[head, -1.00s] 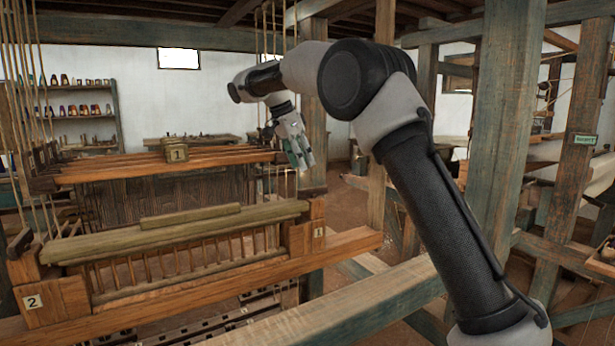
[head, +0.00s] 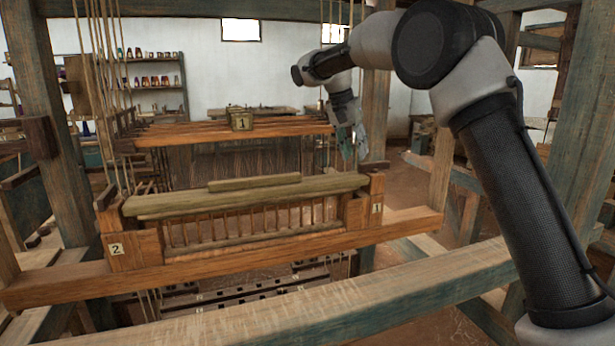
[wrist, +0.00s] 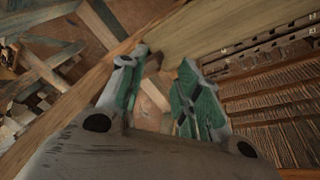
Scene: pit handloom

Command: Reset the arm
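My gripper (head: 351,142) hangs fingers-down from my bent arm, above the right end of the loom's beater (head: 240,196). In the wrist view my gripper (wrist: 165,75) shows two green-and-grey fingers held apart, with nothing between them. Below the fingers the wrist view shows a wooden beam (wrist: 225,22) and the floor. No object is held. In the head view the fingertips are small and partly overlap each other.
The loom has boxes marked 2 (head: 130,250) and 1 (head: 376,209) at the beater's ends. A small block marked 1 (head: 240,118) sits on the upper bars. A thick beam (head: 330,301) crosses the front. Shelves with yarn cones (head: 155,85) stand behind.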

